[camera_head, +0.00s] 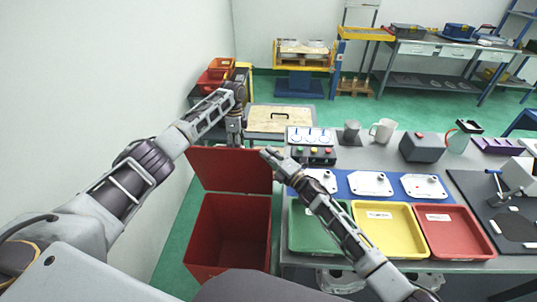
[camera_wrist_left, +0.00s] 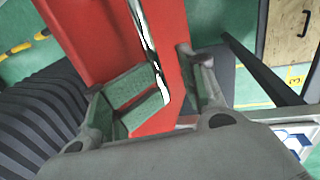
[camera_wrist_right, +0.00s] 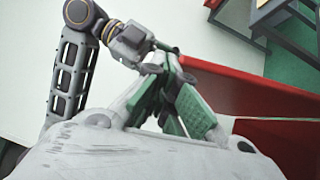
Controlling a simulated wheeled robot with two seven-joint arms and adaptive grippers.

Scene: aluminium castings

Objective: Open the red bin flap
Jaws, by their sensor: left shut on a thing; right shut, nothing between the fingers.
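The red bin (camera_head: 206,240) stands on the floor at the left end of the workbench, its inside visible and empty. Its red flap (camera_head: 235,172) stands raised at the bin's far side, above the opening. My left gripper (camera_head: 234,138) is at the flap's upper edge. In the left wrist view, my left gripper (camera_wrist_left: 167,88) has the red flap (camera_wrist_left: 173,50) between its fingers and is shut on it. My right gripper (camera_head: 267,154) is shut and empty beside the flap's right edge. In the right wrist view, its fingers (camera_wrist_right: 168,88) are together, with the red flap (camera_wrist_right: 240,88) to the right.
The workbench holds a green tray (camera_head: 301,235), a yellow tray (camera_head: 384,238) and a red tray (camera_head: 462,244). A button box (camera_head: 310,152) stands close to my right gripper. A white wall (camera_head: 110,70) runs along the left.

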